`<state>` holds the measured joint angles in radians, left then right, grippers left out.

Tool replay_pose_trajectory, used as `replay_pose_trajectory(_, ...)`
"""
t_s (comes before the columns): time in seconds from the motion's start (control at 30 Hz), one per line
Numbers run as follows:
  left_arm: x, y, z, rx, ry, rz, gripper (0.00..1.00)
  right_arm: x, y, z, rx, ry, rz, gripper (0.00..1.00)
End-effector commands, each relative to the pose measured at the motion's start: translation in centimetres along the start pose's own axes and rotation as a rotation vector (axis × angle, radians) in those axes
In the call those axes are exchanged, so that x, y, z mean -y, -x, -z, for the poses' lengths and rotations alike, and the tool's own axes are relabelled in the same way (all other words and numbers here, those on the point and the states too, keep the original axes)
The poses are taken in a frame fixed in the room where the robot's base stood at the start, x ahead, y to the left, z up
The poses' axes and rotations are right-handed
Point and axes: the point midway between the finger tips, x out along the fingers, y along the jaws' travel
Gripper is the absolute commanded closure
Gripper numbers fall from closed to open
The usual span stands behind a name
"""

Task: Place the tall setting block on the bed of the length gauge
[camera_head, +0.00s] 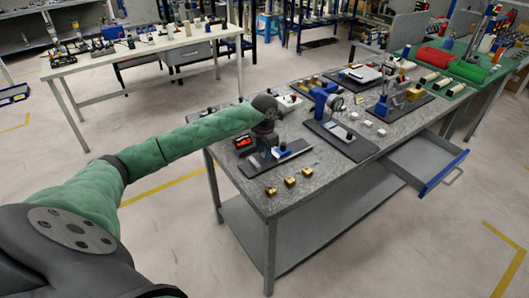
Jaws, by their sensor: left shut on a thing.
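My left arm, in a green padded sleeve, reaches in from the left to the near-left end of the grey workbench (338,151). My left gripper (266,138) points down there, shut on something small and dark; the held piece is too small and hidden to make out. Right at the gripper is a dark base (262,161) with a pale bar (293,151) and a small box with a red display (244,142). I cannot tell for certain that this is the length gauge. A blue dial gauge stand (322,98) is farther back on a black plate. My right gripper is out of view.
Several brass blocks (289,181) lie along the near edge. Several white blocks (367,123) lie right of the dial stand. An open drawer (424,158) juts out at the right. More instruments fill the bench's far end. A green-topped bench (456,70) stands beyond.

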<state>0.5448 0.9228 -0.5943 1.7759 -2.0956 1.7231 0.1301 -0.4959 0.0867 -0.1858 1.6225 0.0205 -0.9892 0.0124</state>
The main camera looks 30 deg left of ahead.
Motion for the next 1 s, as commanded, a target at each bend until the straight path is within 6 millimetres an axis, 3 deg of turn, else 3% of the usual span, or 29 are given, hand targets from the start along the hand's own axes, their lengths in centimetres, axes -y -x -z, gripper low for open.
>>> replay_pose_trajectory(0.2, -0.1, -1.0, 0.1, -0.001, 0.000, -0.001, 1.00, -0.3, -1.2, -0.4, -0.005, 0.003, -0.004, 0.64)
replay_pose_trajectory(0.57, -0.1, -1.2, 0.0, 0.000, 0.000, -0.001, 1.00, -0.2, -1.0, -0.3, -0.005, 0.002, -0.003, 0.64)
replay_pose_trajectory(0.6, -0.1, -1.2, 0.0, 0.000, 0.000, -0.001, 0.71, -0.2, -0.8, -0.2, -0.007, 0.002, -0.003, 0.64)
replay_pose_trajectory(0.7, 0.0, -1.1, 0.0, 0.000, 0.000, -0.001, 0.52, -0.2, -0.7, -0.1, -0.008, 0.002, -0.003, 0.64)
replay_pose_trajectory(1.0, 0.0, -1.1, 0.0, 0.000, 0.000, -0.001, 0.51, -0.2, -0.8, -0.2, -0.006, 0.002, -0.003, 0.64)
